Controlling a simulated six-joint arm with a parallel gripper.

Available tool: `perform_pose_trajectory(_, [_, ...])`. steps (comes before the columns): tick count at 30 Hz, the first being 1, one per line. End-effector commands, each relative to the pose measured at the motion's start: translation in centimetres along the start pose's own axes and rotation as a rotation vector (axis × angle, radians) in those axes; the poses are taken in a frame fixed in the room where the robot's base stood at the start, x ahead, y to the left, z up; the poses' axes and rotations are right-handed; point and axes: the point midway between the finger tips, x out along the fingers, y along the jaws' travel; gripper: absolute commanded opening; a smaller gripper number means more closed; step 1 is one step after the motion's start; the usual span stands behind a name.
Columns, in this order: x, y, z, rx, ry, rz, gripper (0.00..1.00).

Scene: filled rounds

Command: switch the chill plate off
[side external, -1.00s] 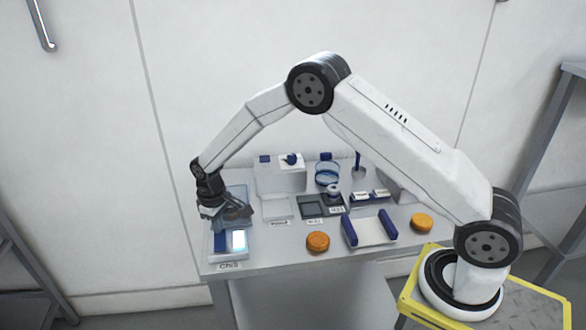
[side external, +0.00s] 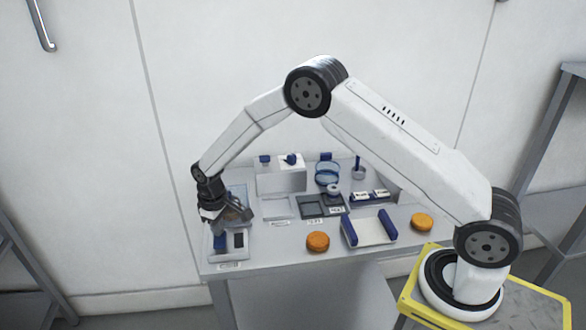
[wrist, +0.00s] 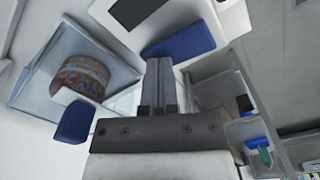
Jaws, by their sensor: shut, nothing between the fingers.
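The chill plate (side external: 246,254) is the pale unit at the table's front left corner. Its small display (side external: 238,241) is dark, and a blue switch (side external: 220,242) sits beside it. In the wrist view the blue switch (wrist: 182,42) and the dark display (wrist: 132,10) show on a white housing. My gripper (side external: 232,217) is shut and empty, pointing down over the unit. In the wrist view my gripper's fingertips (wrist: 160,65) are right beside the blue switch; I cannot tell whether they touch it. A brown, mottled round (wrist: 82,76) sits on a flat plate at left.
Two orange rounds, one front middle (side external: 318,241) and one at right (side external: 422,222), lie on the table. A blue-ended tray (side external: 369,232) stands between them. Several labelled pads and a white box (side external: 281,178) fill the back. The table's front edge is close to the chill plate.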

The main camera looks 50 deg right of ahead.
Motion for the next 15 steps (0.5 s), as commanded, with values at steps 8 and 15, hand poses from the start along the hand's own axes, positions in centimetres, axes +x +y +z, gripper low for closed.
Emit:
perform_pose_trajectory(8, [-0.8,0.0,0.0,0.000,0.000,0.000,0.00])
perform_pose_trajectory(15, [-2.2,0.0,0.0,0.000,0.001,0.000,0.00])
